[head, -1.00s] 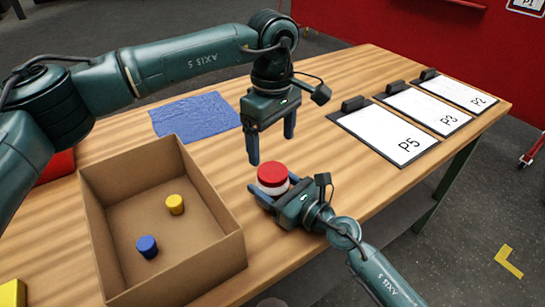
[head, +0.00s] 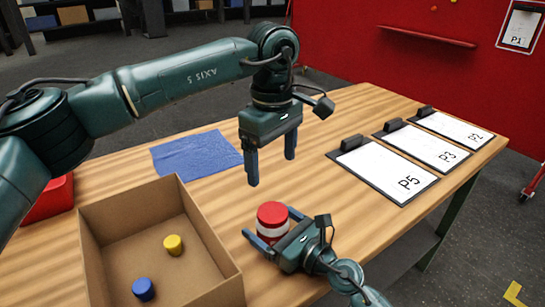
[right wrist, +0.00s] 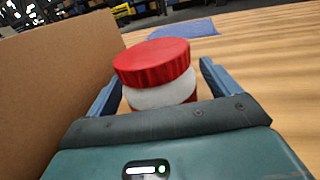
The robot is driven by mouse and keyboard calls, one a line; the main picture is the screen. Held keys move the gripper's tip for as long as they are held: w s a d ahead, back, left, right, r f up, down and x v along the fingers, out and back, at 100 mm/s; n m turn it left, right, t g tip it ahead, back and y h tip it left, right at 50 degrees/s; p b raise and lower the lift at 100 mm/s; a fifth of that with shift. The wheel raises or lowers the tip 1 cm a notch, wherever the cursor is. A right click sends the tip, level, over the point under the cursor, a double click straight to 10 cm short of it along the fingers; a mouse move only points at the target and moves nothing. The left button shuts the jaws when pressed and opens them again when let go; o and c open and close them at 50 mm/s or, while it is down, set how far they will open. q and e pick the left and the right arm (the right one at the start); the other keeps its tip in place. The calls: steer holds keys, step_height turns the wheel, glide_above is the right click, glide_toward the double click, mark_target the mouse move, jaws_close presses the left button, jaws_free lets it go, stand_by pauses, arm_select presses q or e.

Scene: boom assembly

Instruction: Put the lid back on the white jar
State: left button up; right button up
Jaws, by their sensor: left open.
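The white jar (head: 272,231) with a red band stands upright on the wooden table. The red lid (head: 271,212) sits on top of it and looks level. In the right wrist view the lid (right wrist: 152,62) covers the mouth of the jar (right wrist: 160,95). My right gripper (head: 270,224) has its fingers on either side of the jar, with gaps showing, so it looks open around it. My left gripper (head: 271,170) is open and empty, pointing down above the lid and clear of it.
An open cardboard box (head: 215,252) left of the jar holds a yellow cylinder (head: 173,245) and a blue one (head: 143,289). A blue cloth (head: 197,154) lies behind. Clipboards P5 (head: 385,170), P3 (head: 430,150) and P2 (head: 460,131) lie on the right. Bare table separates jar and clipboards.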

steer(key=shift+d, duration=0.1)
steer(key=b+v, duration=0.2)
steer(key=v, duration=1)
steer(key=shift+f, duration=0.1)
steer(key=shift+s+d+r+b, duration=0.2)
steer(key=shift+s+d+b, duration=0.1)
steer(key=shift+s+d, duration=0.05)
